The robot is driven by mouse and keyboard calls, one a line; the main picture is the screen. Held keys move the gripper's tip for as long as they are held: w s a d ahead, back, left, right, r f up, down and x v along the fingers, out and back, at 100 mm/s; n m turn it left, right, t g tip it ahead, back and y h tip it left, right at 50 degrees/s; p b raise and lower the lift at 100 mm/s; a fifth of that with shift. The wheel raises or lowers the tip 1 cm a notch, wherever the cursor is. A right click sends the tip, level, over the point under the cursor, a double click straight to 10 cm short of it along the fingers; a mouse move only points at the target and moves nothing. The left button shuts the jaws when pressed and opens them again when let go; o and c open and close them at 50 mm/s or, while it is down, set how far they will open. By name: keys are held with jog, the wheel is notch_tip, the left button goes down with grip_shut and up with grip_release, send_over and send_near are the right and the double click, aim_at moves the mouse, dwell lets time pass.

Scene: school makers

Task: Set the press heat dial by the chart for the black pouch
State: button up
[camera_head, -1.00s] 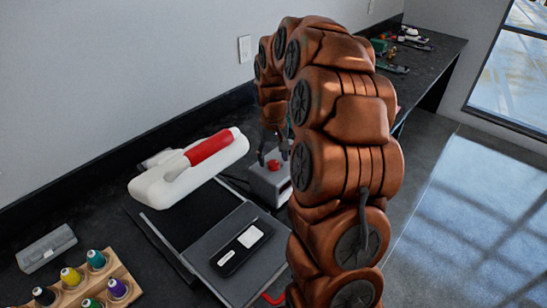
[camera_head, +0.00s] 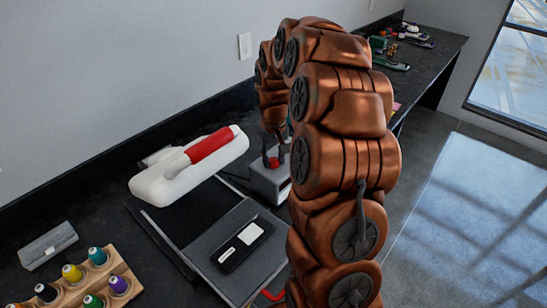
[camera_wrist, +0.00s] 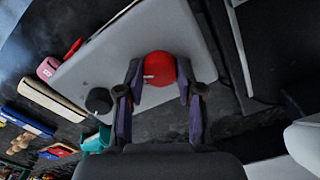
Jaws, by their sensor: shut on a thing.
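The press heat dial is a round red knob (camera_wrist: 159,68) on a grey control box (camera_wrist: 112,50) in the wrist view. My gripper (camera_wrist: 158,80) is shut on the knob, with a finger on either side of it. In the head view my gripper (camera_head: 273,155) is over the grey box (camera_head: 268,184), beside the press. A black pouch (camera_head: 242,244) with a white label lies on the grey press bed (camera_head: 215,270). The white press head (camera_head: 175,183) with a red handle (camera_head: 210,146) stands behind it. The dial's markings are not legible, and I cannot make out the chart.
A wooden rack (camera_head: 70,292) of several coloured thread spools stands at the lower left, with a grey case (camera_head: 47,246) behind it. A black round knob (camera_wrist: 99,101) and assorted tools lie near the box in the wrist view.

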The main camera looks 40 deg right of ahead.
jog(key=shift+c, duration=0.7)
jog(key=shift+n+b, duration=0.3)
jog(key=shift+f+n, duration=0.1)
jog(key=shift+n, duration=0.2)
jog(key=n+b, duration=0.3)
jog(key=n, duration=0.4)
jog(key=shift+n+b, duration=0.3)
jog(key=shift+b, duration=0.1)
jog(key=shift+n, duration=1.5)
